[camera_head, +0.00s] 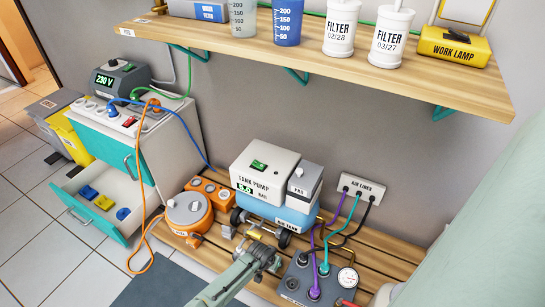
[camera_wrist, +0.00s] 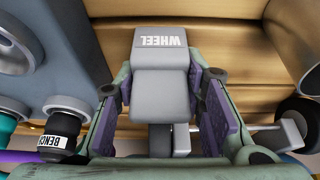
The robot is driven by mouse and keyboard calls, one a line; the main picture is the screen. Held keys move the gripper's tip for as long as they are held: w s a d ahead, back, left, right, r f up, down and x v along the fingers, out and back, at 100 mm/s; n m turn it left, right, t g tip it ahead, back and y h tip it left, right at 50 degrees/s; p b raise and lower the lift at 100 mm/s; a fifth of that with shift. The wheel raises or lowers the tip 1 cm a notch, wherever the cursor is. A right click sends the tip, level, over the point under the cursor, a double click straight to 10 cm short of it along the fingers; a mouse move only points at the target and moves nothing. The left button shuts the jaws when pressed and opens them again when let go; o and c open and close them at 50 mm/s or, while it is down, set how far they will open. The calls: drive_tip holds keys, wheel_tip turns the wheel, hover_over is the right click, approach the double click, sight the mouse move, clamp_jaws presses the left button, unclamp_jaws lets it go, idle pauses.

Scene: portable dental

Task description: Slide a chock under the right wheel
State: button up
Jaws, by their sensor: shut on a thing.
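The tank pump unit (camera_head: 270,180), with a blue air tank (camera_head: 277,217) below, stands on the slatted bench. Its left wheel (camera_head: 237,216) and right wheel (camera_head: 284,238) are dark and small. My gripper (camera_head: 266,258) is just in front of the right wheel. In the wrist view my gripper (camera_wrist: 176,100) is shut on a grey wedge-shaped chock (camera_wrist: 160,80) marked WHEEL, its fingers on both sides. A dark wheel (camera_wrist: 298,110) shows at the right edge there, apart from the chock. The chock is hardly visible in the head view, and I cannot tell whether it touches the bench.
A grey hose block (camera_head: 310,281) with a gauge (camera_head: 347,277) stands close right of my gripper. Purple, teal and black hoses rise to the air lines box (camera_head: 361,189). An orange round tank (camera_head: 188,212) is at the left. Bare bench slats (camera_head: 385,257) lie at the right.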

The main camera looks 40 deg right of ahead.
drive_tip(key=shift+w+d+b, duration=0.4)
drive_tip(key=shift+d+b, duration=0.5)
drive_tip(key=shift+b, duration=0.25)
drive_tip(key=shift+w+d+b, duration=0.35)
drive_tip(key=shift+d+b, duration=0.5)
drive_tip(key=shift+b, duration=0.3)
drive_tip(key=o, duration=1.3)
drive_tip(key=shift+o, duration=0.2)
drive_tip(key=shift+a, duration=0.1)
drive_tip(key=v, duration=0.7)
drive_tip(key=shift+r, duration=0.2)
